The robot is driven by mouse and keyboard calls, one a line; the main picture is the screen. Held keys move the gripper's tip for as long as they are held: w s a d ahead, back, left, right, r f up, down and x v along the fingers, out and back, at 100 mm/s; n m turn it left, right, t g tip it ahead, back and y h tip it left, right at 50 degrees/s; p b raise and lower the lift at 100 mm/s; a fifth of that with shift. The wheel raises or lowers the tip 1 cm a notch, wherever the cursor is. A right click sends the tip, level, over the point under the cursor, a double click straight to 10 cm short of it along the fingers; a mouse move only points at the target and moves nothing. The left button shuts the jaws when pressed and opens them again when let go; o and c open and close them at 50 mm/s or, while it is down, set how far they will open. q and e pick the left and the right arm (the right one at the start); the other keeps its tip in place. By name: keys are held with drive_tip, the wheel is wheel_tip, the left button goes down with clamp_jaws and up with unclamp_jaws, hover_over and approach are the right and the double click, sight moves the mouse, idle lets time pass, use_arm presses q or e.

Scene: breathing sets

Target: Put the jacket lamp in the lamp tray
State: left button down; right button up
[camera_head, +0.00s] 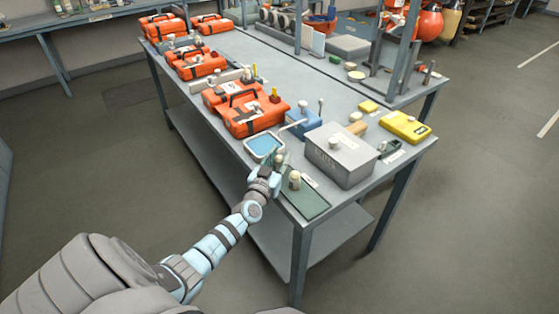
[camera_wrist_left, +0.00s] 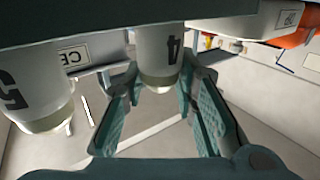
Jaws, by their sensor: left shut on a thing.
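My left gripper (camera_head: 276,168) is at the table's front edge, shut on a small pale lamp (camera_head: 280,158). In the left wrist view, my left gripper (camera_wrist_left: 160,80) has its fingers on both sides of this lamp (camera_wrist_left: 160,58), marked 4, with a cream rounded end. A similar lamp (camera_head: 295,181) stands on a flat dark green tray (camera_head: 308,207) at the near corner, just right of the gripper. A lamp marked 5 (camera_wrist_left: 35,105) shows in the wrist view. I cannot tell whether the held lamp touches anything. My right gripper is not in view.
A grey box (camera_head: 341,155) stands right of the green tray. Orange cases (camera_head: 256,117) line the table's left side. A yellow case (camera_head: 405,127) sits at the right edge.

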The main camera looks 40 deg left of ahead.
use_arm(q)
drive_tip(key=c, duration=1.3)
unclamp_jaws()
drive_tip(key=shift+f, duration=0.1)
drive_tip(key=shift+s+r, duration=0.2)
drive_tip(key=p+v, duration=0.4)
drive_tip(key=v, duration=0.7)
drive_tip(key=shift+s+d, duration=0.15)
drive_tip(key=shift+s, duration=0.2)
drive_tip(key=shift+f, duration=0.1)
